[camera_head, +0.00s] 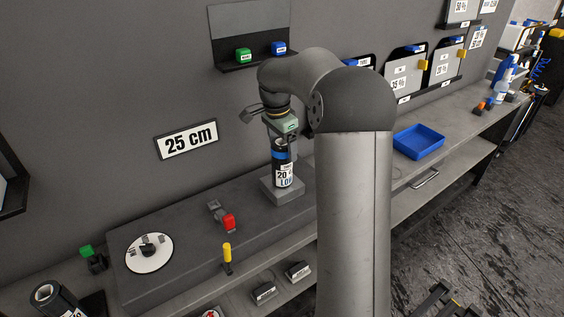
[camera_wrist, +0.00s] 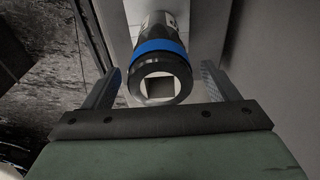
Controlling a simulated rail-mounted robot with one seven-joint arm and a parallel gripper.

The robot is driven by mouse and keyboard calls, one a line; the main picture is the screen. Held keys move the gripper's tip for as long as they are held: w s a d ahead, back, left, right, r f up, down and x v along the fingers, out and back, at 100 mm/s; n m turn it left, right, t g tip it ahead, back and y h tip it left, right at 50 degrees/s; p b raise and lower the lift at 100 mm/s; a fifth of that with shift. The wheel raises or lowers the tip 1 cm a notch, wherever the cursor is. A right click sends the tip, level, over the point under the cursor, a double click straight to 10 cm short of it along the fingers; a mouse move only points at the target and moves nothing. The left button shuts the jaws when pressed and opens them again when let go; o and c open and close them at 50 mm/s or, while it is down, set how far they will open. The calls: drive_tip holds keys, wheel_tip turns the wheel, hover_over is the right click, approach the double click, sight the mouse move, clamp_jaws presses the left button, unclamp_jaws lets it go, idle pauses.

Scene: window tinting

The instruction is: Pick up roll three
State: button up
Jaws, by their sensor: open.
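A black roll (camera_head: 283,174) with a blue band and a white label reading "20" stands upright on a grey square block on the bench. I cannot read a roll number on it. My gripper (camera_head: 282,141) is right above the roll, pointing down at its top end. In the wrist view the roll (camera_wrist: 160,50) shows its hollow end and blue band between the two open fingers of my gripper (camera_wrist: 161,75). A gap shows on both sides, and the fingers do not appear to touch it. My arm hides part of the bench to the right.
Another black roll (camera_head: 52,298) stands at the lower left. A white disc (camera_head: 149,253), a red button (camera_head: 229,221) and a yellow-topped post (camera_head: 227,254) are on the bench. A blue tray (camera_head: 419,142) lies to the right. The wall with a "25 cm" sign (camera_head: 187,139) stands close behind.

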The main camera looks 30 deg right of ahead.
drive_tip(key=shift+c, duration=0.3)
drive_tip(key=c, duration=1.5)
drive_tip(key=shift+c, duration=0.2)
drive_tip(key=shift+r, duration=0.15)
